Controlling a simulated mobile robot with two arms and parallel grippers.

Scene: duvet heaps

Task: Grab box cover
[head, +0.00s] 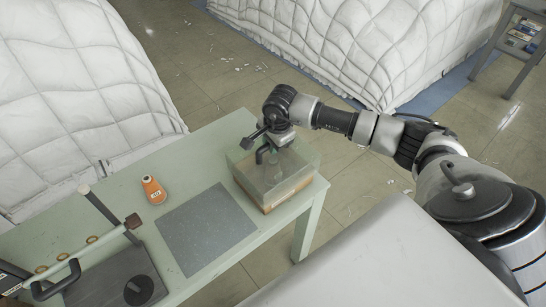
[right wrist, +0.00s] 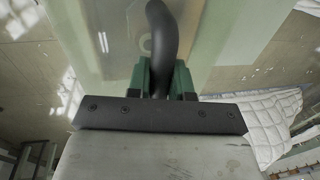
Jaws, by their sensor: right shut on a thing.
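The box cover (head: 292,164) is a clear, greenish transparent case with a dark curved handle on top. It sits over a brown base (head: 285,194) at the right end of the pale green table (head: 203,143). In the right wrist view the black handle (right wrist: 160,35) rises between the green fingers of my right gripper (right wrist: 165,80). My right gripper (head: 270,147) is at the top of the cover and is shut on this handle. Something indistinct shows through the clear walls. My left gripper is not in view.
A grey mat (head: 207,230) lies left of the box. An orange cone-shaped object (head: 153,190) stands behind it. A dark stand with rods and knobs (head: 110,275) fills the front left. White quilted heaps (head: 75,85) lie beyond the table.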

